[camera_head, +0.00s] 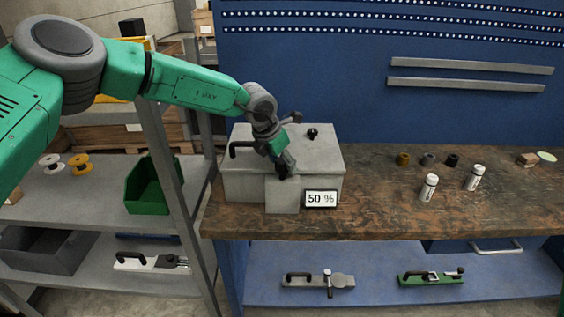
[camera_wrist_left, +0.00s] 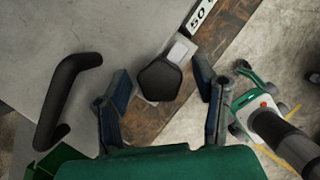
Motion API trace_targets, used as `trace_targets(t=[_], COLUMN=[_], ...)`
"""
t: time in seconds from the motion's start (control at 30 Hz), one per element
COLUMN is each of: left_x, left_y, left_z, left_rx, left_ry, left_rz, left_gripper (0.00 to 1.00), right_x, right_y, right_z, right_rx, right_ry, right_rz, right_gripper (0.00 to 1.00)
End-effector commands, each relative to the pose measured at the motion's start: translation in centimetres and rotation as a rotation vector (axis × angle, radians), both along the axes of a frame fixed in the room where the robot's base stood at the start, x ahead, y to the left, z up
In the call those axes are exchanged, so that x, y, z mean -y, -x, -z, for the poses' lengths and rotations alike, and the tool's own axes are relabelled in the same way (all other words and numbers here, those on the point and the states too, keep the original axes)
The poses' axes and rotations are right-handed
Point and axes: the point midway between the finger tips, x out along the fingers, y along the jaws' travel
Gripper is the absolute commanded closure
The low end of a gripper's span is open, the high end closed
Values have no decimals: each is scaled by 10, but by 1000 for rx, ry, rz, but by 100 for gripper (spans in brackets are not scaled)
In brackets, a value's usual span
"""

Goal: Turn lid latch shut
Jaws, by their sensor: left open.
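A grey box with a lid (camera_head: 325,152) stands on the left end of the workbench. A black bar handle (camera_head: 240,147) shows at its left, and also in the left wrist view (camera_wrist_left: 68,92). A black knob (camera_wrist_left: 160,80) sits at the box's front edge, on a pale latch piece (camera_wrist_left: 183,50). My left gripper (camera_head: 284,167) is above the front edge of the box, pointing down. In the left wrist view its fingers are open, one on each side of the black knob; contact cannot be told. The gripper mostly hides the knob in the head view. My right gripper is not in view.
A "50 %" sign (camera_head: 321,198) is at the box's front. White bottles (camera_head: 428,188) and small dark cylinders (camera_head: 428,160) stand to the right on the workbench (camera_head: 385,215). A metal shelf with a green bin (camera_head: 152,185) is at the left. Tools lie on the lower shelf.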

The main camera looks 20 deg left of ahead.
Motion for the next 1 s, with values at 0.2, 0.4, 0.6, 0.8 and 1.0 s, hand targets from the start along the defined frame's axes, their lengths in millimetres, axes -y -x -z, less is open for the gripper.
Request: trace_targets(t=[0.2, 0.4, 0.6, 0.8, 1.0], left_x=[-2, -3, -3, -4, -3], left_y=[-2, -2, -2, -2, -2], left_z=[6, 6, 5, 6, 6], left_rx=[0, 1, 0, 0, 0], left_ry=[3, 5, 2, 0, 0], left_rz=[-1, -2, -2, -20, -94], left_gripper=[46, 64, 95, 95, 95], right_x=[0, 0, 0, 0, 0], right_y=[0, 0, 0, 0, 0], right_z=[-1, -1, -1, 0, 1], right_rx=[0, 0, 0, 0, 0], right_ry=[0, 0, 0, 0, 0], right_rz=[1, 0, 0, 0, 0], right_gripper=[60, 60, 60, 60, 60])
